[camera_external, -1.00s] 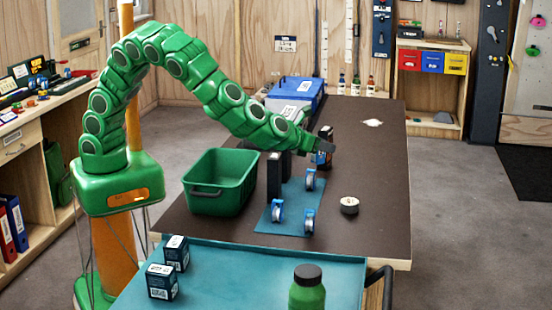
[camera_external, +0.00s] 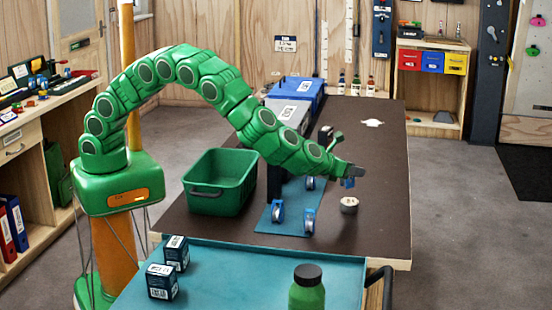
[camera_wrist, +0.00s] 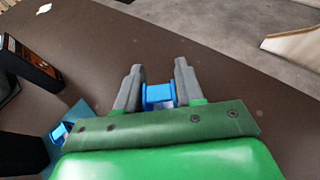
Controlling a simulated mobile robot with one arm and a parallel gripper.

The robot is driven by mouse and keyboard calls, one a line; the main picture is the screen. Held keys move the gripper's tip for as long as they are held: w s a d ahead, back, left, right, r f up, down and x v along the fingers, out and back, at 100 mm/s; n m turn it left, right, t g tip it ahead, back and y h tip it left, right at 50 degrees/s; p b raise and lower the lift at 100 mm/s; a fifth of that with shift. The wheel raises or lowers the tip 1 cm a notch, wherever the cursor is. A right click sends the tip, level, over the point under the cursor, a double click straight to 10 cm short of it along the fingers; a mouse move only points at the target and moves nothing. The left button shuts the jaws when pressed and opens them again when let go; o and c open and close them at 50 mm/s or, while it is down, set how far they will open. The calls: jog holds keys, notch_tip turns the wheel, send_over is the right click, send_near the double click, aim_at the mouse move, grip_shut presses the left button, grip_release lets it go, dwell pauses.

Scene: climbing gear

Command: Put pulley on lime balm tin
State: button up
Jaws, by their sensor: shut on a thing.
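My gripper (camera_external: 352,172) is shut on a blue pulley (camera_external: 349,183) and holds it above the dark table. In the wrist view the pulley (camera_wrist: 158,94) sits between the two grey fingers (camera_wrist: 158,88). A small round tin (camera_external: 349,205), pale on top with a dark side, stands on the table just below the held pulley, with a gap between them. I take it as the lime balm tin; its label is too small to read. The tin does not show in the wrist view.
Several other blue pulleys (camera_external: 308,221) stand on a teal mat (camera_external: 285,228) left of the tin. A green bin (camera_external: 222,178) and dark upright boxes (camera_wrist: 28,62) are further left. A pale flat patch (camera_external: 372,123) lies behind. The table's right side is clear.

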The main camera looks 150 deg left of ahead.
aim_at(354, 183)
jog(key=shift+w+a+f, duration=0.2)
jog(key=shift+f, duration=0.25)
jog(key=shift+w+a+f, duration=0.2)
jog(key=shift+f, duration=1.6)
jog(key=shift+f, duration=0.15)
jog(key=o, duration=1.1)
jog(key=shift+d+r, duration=0.1)
jog(key=shift+r, duration=0.1)
jog(key=v, duration=1.2)
